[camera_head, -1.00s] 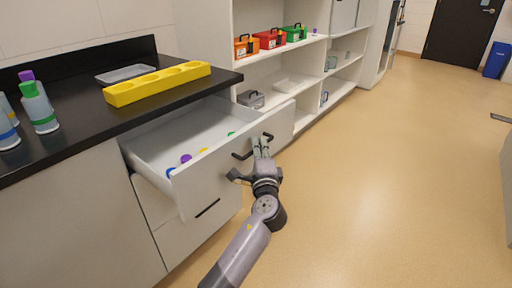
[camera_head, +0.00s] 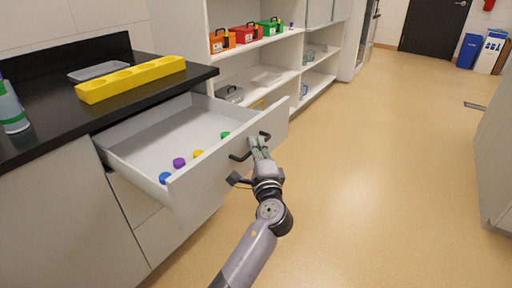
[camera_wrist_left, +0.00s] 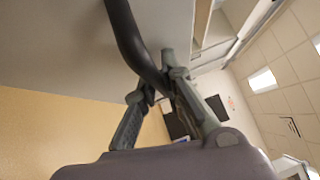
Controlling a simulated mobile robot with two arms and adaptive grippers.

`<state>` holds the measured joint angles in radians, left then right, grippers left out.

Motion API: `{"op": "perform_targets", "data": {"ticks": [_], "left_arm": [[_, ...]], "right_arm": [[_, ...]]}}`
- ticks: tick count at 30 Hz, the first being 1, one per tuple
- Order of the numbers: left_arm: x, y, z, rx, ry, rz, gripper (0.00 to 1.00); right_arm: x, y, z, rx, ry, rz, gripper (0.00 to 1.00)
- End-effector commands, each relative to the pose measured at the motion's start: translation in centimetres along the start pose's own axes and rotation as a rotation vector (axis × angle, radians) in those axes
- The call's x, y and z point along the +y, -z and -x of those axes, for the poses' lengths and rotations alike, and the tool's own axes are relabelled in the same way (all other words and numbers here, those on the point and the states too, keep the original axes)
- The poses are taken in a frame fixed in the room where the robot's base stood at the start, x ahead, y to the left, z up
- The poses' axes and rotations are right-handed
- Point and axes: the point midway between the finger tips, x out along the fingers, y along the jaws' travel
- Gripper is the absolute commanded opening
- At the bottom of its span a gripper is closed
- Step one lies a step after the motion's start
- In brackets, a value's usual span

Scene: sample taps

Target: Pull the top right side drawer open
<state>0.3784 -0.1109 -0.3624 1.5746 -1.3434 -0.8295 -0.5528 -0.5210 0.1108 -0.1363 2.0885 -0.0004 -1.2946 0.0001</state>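The top drawer (camera_head: 218,176) under the black counter is pulled well out, its white inside in view. Blue (camera_head: 165,177), purple (camera_head: 179,162), yellow (camera_head: 198,153) and green (camera_head: 225,134) caps lie in it. Its black bar handle (camera_head: 240,157) is on the front face, and the handle also shows in the left wrist view (camera_wrist_left: 128,38). My left gripper (camera_head: 259,146) is at the handle, with its fingers on either side of the bar, closed on it. Part of the handle is hidden by the fingers. My right gripper is not in view.
On the counter (camera_head: 40,125) are a yellow rack (camera_head: 130,80), a grey tray (camera_head: 98,71) and a bottle (camera_head: 12,108). Open shelves (camera_head: 268,97) with orange, red and green boxes stand beyond the drawer. The floor (camera_head: 390,170) to the right is clear.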

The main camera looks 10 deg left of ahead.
Motion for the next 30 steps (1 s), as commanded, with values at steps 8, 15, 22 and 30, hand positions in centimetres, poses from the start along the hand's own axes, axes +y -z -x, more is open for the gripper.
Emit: {"op": "perform_targets", "data": {"ticks": [8, 15, 22, 30], "left_arm": [[0.2, -0.1, 0.0, -0.001, -0.003, -0.001, 0.27], [0.1, 0.0, 0.0, -0.001, -0.001, 0.0, 0.3], [0.1, 0.0, 1.3, 0.001, -0.002, 0.001, 0.3], [0.2, 0.0, 6.9, 0.001, -0.005, 0.001, 0.3]], "right_arm": [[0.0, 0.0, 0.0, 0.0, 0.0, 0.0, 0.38], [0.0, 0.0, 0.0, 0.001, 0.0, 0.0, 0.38], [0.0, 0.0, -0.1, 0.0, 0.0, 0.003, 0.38], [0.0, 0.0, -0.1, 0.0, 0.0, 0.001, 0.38]]}}
